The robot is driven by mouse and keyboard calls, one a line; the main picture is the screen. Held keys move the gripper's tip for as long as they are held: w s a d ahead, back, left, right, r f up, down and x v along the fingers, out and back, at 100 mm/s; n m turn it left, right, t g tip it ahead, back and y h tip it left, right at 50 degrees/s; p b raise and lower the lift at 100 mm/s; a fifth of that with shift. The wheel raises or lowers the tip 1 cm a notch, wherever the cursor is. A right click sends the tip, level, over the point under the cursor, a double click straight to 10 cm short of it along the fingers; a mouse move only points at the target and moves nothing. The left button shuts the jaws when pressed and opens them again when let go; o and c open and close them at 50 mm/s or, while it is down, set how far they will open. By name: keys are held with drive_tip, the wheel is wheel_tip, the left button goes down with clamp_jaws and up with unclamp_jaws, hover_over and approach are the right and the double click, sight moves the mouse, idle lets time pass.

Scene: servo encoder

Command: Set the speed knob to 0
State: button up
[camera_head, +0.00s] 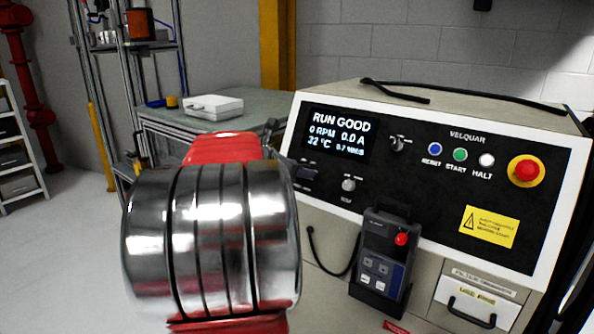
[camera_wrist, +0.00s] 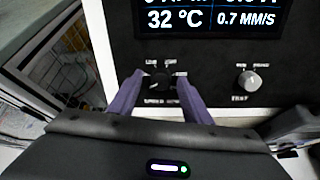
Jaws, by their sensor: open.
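The black speed knob (camera_wrist: 158,82) sits on the dark panel, below the display in the wrist view, with "SPEED" printed partly hidden under it. Small marks stand above it, too small to read surely. My gripper (camera_wrist: 161,86) is open, with one purple finger at each side of the knob. I cannot tell whether the fingers touch it. The way the knob points is unclear. In the head view my arm and gripper hide most of the knob's area. The display (camera_head: 338,133) reads RUN GOOD, 0 RPM, 0.0 A and 32 °C.
A silver knob (camera_wrist: 249,81) is close right of my right finger. Another knob (camera_head: 397,143) is right of the display. Blue (camera_head: 434,149), green (camera_head: 460,154) and white (camera_head: 486,160) buttons and a red emergency button (camera_head: 525,170) line the right. A handheld unit (camera_head: 384,255) hangs below.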

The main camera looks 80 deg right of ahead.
drive_tip(key=v, duration=1.3)
drive_tip(key=shift+a+r, duration=0.2)
drive_tip(key=shift+a, duration=0.1)
drive_tip(key=shift+w, duration=0.2)
drive_tip(key=w+a+f+g+h, duration=0.1)
drive_tip(key=w+f+g+h, duration=0.2)
drive_tip(key=f, duration=0.4)
drive_tip(key=shift+m+g+h, duration=0.3)
drive_tip(key=shift+g+h, duration=0.1)
drive_tip(key=shift+g, duration=0.4)
drive_tip(key=shift+w+f, duration=0.1)
